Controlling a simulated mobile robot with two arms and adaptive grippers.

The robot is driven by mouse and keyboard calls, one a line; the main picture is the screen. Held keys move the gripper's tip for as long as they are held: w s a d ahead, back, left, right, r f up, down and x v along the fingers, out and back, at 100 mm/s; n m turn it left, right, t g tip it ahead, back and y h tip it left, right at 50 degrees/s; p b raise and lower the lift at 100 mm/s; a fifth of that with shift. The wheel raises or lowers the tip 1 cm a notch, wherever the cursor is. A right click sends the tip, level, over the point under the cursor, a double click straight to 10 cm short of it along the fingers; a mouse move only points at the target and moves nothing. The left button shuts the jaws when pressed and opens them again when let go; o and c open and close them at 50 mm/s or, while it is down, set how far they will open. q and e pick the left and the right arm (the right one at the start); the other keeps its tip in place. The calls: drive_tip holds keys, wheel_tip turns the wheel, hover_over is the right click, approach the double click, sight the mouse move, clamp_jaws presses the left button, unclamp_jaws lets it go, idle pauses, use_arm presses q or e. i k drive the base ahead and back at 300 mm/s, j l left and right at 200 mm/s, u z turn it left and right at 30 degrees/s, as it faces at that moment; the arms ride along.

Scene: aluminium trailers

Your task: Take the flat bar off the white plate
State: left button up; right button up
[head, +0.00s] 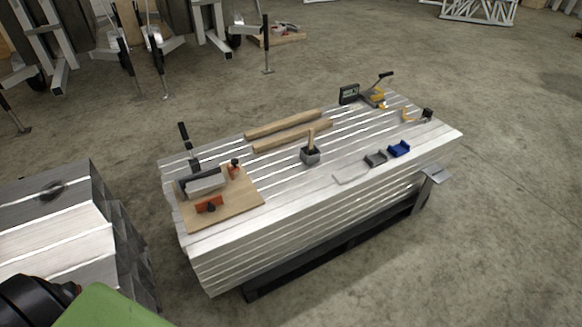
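A thin, pale, flat piece (350,176), possibly the white plate, lies near the front edge of the aluminium-topped table (290,192), left of a small grey tray. It is almost the same tone as the table top. I cannot make out a separate flat bar on it at this size. Neither of my grippers shows in the head view. A black and green part at the bottom left corner seems to be mine.
A grey tray (376,159) and a blue tray (399,149) stand right of the pale piece. A grey block with an upright wooden handle (310,154), wooden bars (285,125) and a wooden board with clamps (240,203) share the table. An aluminium stack (50,240) stands left.

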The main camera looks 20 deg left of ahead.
sight(352, 173)
drive_tip(key=u, duration=0.9)
drive_tip(key=i+l+u, duration=0.3)
drive_tip(key=l+u, duration=0.35)
drive_tip(key=l, duration=0.2)
drive_tip(key=i+l+u, duration=0.1)
drive_tip(key=l+u, duration=0.2)
drive_tip(key=l, duration=0.2)
drive_tip(key=l+u, duration=0.35)
drive_tip(key=l, duration=0.1)
